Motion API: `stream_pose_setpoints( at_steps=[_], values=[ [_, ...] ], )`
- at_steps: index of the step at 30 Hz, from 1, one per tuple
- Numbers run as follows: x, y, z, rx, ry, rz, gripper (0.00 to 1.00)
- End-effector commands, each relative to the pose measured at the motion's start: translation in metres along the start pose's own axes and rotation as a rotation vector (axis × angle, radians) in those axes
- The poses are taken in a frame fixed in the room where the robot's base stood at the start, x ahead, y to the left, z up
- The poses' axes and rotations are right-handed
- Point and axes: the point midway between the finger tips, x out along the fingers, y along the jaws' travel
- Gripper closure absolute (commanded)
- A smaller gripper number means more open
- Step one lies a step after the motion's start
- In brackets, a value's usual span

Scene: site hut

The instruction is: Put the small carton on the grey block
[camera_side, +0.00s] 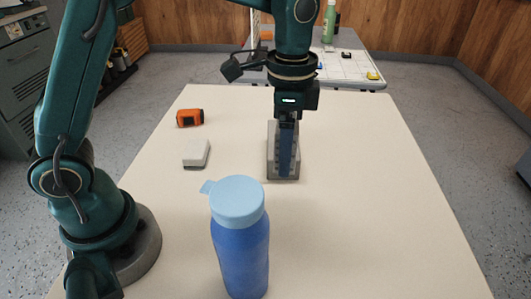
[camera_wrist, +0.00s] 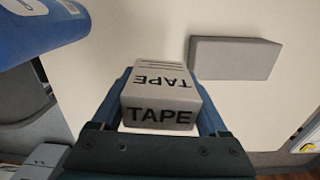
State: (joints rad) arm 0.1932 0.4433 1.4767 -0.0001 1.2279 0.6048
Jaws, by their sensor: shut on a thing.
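My gripper (camera_side: 286,168) points straight down over the table. In the wrist view its two blue fingers (camera_wrist: 162,92) are shut on the sides of the small carton (camera_wrist: 160,115), a grey box printed TAPE. In the side view the carton (camera_side: 272,158) stands upright, partly hidden behind the near finger. Its lower end is at or close to the tabletop; I cannot tell if it touches. The grey block (camera_side: 196,152) lies flat on the table, left of the carton and apart from it. In the wrist view the block (camera_wrist: 235,58) is at upper right, with nothing on it.
A blue bottle (camera_side: 240,245) stands at the near side of the table, also at upper left in the wrist view (camera_wrist: 40,32). An orange object (camera_side: 189,118) lies beyond the block. The table's right side (camera_side: 385,200) is clear. Another table (camera_side: 335,66) stands behind.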

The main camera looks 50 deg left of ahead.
Motion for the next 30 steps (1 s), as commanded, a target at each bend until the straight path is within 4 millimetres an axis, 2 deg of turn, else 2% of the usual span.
stream_pose_setpoints(
  at_steps=[5, 8, 12, 18, 21, 26, 30],
  values=[
    [-0.011, -0.005, 0.007, 0.118, -0.017, 0.014, 0.77],
    [-0.022, -0.025, 0.017, 0.167, -0.019, 0.021, 0.77],
    [-0.039, -0.061, 0.042, 0.182, -0.014, 0.024, 0.77],
    [-0.059, -0.108, 0.086, 0.116, -0.001, 0.013, 0.77],
    [-0.064, -0.123, 0.103, 0.057, 0.005, 0.003, 0.77],
    [-0.064, -0.134, 0.117, -0.002, 0.008, -0.003, 0.77],
    [-0.054, -0.130, 0.104, -0.007, 0.006, 0.000, 0.77]
  ],
)
